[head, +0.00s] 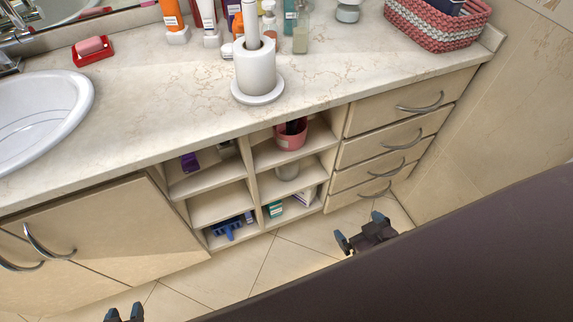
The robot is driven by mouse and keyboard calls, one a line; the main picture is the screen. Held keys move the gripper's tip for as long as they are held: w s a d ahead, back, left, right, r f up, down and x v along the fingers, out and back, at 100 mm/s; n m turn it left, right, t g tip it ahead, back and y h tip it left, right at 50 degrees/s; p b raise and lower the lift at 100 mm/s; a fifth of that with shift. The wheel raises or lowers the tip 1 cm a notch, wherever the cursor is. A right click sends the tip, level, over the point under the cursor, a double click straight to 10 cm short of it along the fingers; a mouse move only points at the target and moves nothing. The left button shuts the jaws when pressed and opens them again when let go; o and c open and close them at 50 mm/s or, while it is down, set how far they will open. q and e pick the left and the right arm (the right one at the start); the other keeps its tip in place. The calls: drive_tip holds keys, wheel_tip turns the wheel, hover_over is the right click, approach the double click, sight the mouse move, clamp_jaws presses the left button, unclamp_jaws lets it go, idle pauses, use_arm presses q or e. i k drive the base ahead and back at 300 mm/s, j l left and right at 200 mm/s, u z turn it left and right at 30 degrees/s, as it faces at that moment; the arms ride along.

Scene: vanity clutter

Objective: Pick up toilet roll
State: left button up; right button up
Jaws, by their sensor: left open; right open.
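A white toilet roll (256,72) stands upright on a white holder (258,96) with a round base and a post rising through the roll. The holder is on the marble counter, near its front edge. My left gripper (124,313) shows only at the bottom left edge, low in front of the cabinet, open and apart from the roll. My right gripper (361,231) is open and empty, low in front of the drawers, below and right of the roll.
Bottles (301,35) crowd behind the roll. A woven basket (438,24) is at the back right, a sink (40,110) at the left, and a red soap dish (94,54) near it. Open shelves (217,205) hold small items. Counter on both sides of the roll is clear.

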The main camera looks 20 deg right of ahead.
sight(288, 172)
drive_tip(key=k+j+z, duration=0.3)
drive_tip(key=j, duration=0.2)
drive_tip(key=k+j+z, duration=0.3)
drive_tip(key=j, duration=0.2)
